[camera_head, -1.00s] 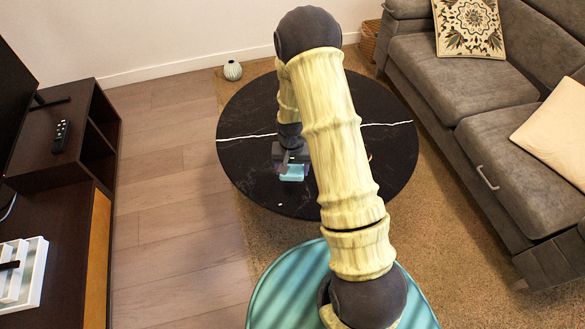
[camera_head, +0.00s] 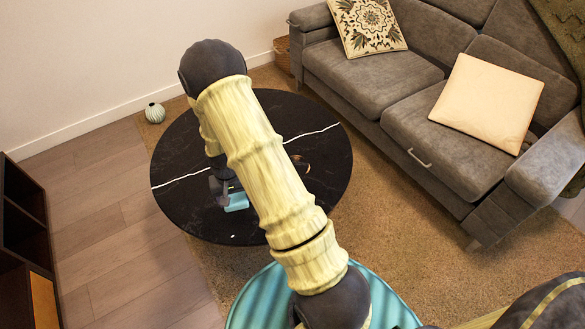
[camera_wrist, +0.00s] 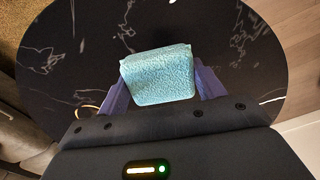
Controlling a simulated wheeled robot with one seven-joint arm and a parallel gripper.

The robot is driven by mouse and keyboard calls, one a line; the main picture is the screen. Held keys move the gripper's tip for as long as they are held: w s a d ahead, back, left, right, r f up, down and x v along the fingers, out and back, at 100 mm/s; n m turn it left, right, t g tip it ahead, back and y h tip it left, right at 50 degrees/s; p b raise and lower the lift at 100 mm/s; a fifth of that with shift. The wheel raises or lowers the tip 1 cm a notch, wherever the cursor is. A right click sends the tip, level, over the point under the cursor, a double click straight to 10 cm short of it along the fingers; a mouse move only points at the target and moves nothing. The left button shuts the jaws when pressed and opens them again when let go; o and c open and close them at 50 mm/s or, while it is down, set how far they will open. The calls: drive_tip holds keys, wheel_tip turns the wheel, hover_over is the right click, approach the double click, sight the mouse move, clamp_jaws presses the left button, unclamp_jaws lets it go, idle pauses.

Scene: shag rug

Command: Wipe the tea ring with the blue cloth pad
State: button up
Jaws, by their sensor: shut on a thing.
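The blue cloth pad (camera_wrist: 158,75) is a light blue textured block in the wrist view. My gripper (camera_wrist: 160,88) is shut on it, with a purple finger at each side. In the head view the pad (camera_head: 236,202) shows below my gripper (camera_head: 222,188), over the near left part of the black round table (camera_head: 190,215). I cannot tell whether the pad touches the tabletop. A thin brownish curve, likely the tea ring (camera_wrist: 88,107), shows left of the pad in the wrist view, partly hidden by my gripper. In the head view a faint brown mark (camera_head: 301,160) lies right of my arm.
The black tabletop has white veins and looks otherwise clear. A grey sofa (camera_head: 400,90) with cushions (camera_head: 488,103) stands to the right. A dark cabinet (camera_head: 22,230) is at the left edge.

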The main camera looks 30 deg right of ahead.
drive_tip(key=shift+r, duration=0.1)
drive_tip(key=r+n, duration=0.1)
drive_tip(key=r, duration=0.1)
drive_tip(key=w+r+n, duration=0.1)
drive_tip(key=r, duration=0.1)
drive_tip(key=w+r+n, duration=0.1)
drive_tip(key=r, duration=0.1)
drive_tip(key=shift+r+n, duration=0.25)
drive_tip(key=shift+n, duration=0.05)
drive_tip(key=shift+w, duration=0.1)
